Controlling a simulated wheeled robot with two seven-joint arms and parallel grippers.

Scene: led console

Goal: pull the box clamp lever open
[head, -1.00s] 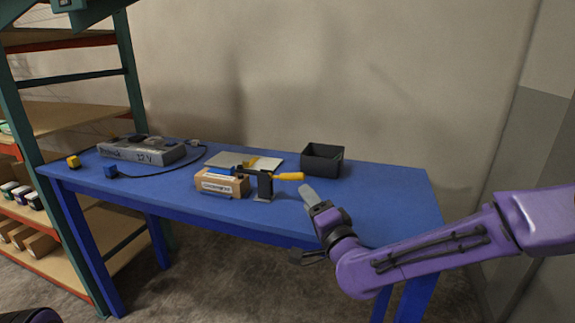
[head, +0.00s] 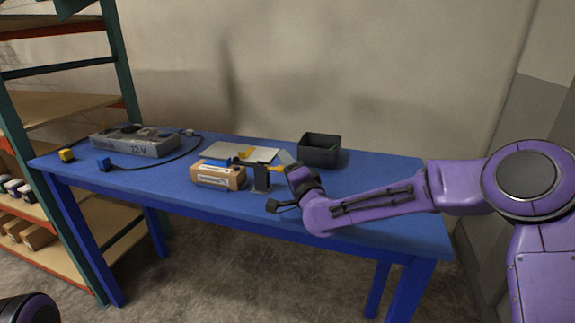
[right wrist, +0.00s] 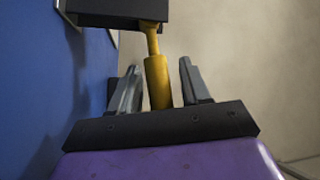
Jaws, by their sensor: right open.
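The cardboard box (head: 218,176) sits on the blue table with the dark clamp (head: 261,178) at its right end. The clamp's yellow lever (head: 274,168) points right, partly hidden by my right gripper (head: 288,163) in the head view. In the right wrist view the yellow lever handle (right wrist: 157,82) lies between the two grey fingers of my open right gripper (right wrist: 160,88), with gaps on both sides. The dark clamp body (right wrist: 115,10) shows above it. My left gripper is not in view.
A grey 12 V console (head: 136,141) with a cable stands at the left of the blue table (head: 370,190). Small yellow (head: 67,155) and blue (head: 104,164) blocks lie nearby. A dark open bin (head: 319,150) stands behind my right gripper. A flat light panel (head: 222,151) lies behind the box.

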